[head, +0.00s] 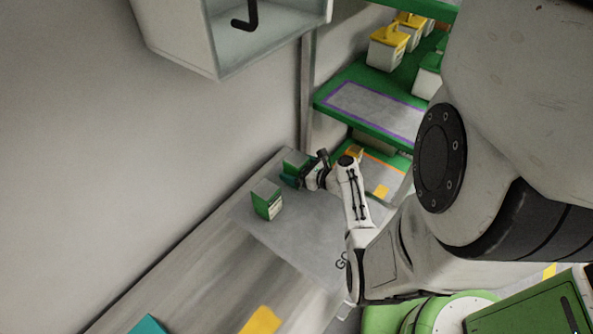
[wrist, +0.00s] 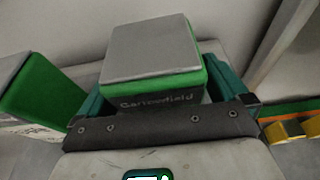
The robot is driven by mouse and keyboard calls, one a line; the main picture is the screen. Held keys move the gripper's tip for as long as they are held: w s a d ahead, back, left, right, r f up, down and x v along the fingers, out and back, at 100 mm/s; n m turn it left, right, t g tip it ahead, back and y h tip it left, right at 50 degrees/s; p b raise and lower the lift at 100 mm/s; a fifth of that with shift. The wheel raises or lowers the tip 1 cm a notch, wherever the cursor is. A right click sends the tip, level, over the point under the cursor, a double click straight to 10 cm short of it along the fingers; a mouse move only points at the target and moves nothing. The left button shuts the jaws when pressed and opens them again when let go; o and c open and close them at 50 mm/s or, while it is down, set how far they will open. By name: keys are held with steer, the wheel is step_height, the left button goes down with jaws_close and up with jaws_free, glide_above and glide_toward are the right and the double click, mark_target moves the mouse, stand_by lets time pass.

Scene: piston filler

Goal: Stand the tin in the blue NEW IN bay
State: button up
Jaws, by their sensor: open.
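Two green tins with grey lids stand on the grey bench top. The far tin (head: 294,162) is at my gripper (head: 292,178), which partly hides it. In the wrist view this tin (wrist: 155,52) stands between the two teal fingers of my gripper (wrist: 160,88); its front has lettering. The fingers are open on either side of it, and I cannot tell if they touch it. The other tin (head: 267,201) stands apart, nearer in the head view, and at the left edge in the wrist view (wrist: 45,95). I cannot make out a blue NEW IN bay.
A green shelf (head: 335,113) right of the bench has a purple-outlined bay (head: 372,108); white tubs with yellow tops (head: 388,47) stand behind. Below is an orange-edged bay (head: 380,175). A pale cabinet (head: 190,40) hangs on the wall.

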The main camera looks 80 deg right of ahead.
steer(key=c, duration=1.3)
steer(key=shift+r, duration=0.15)
steer(key=shift+c, duration=1.4)
